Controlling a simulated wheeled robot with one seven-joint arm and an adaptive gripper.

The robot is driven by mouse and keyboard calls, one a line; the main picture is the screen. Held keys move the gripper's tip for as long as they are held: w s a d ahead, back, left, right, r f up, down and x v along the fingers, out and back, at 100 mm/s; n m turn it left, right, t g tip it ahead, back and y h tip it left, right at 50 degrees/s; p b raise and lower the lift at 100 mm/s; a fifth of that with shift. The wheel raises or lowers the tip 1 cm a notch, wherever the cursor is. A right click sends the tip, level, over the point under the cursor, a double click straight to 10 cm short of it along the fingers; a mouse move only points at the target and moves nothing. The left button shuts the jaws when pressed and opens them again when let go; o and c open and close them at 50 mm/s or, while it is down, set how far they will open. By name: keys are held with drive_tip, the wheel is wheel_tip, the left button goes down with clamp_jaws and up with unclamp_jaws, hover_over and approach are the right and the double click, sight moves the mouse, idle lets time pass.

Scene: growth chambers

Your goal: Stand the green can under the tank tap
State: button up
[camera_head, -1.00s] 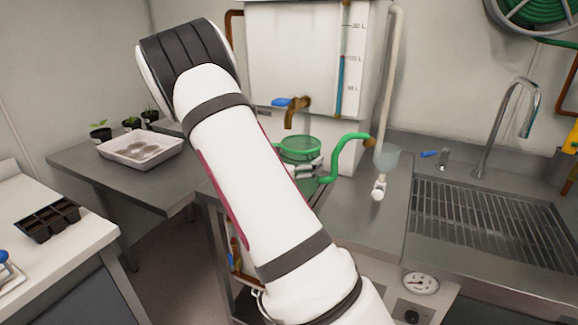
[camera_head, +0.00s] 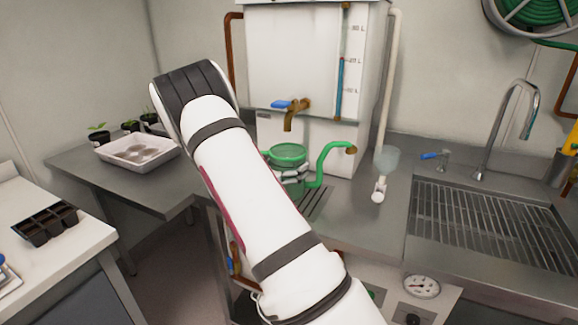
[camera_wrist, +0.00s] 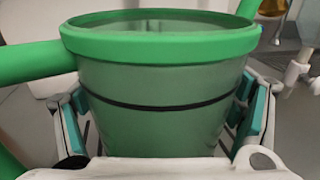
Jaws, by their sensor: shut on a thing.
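The green can (camera_head: 289,155) is upright in front of the white tank (camera_head: 292,60), with its spout reaching right and ending in a brown rose. The brown tank tap (camera_head: 291,117) with a blue lever is above the can, its outlet over or close to the can's open top. My gripper (camera_head: 294,174) is shut around the can's body; in the wrist view the can (camera_wrist: 160,85) fills the space between both pads. Whether the can's base touches the slotted drain grate (camera_head: 317,203) below is hidden by my arm.
A clear cup-like fitting (camera_head: 386,160) with a white part stands right of the can, near the sink (camera_head: 480,225). A white tray (camera_head: 138,151) and seedling pots (camera_head: 131,126) are on the left bench. The counter between spout and sink is mostly clear.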

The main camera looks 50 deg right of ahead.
drive_tip(key=shift+f, duration=0.1)
drive_tip(key=o, duration=1.2)
drive_tip(key=shift+o, duration=0.2)
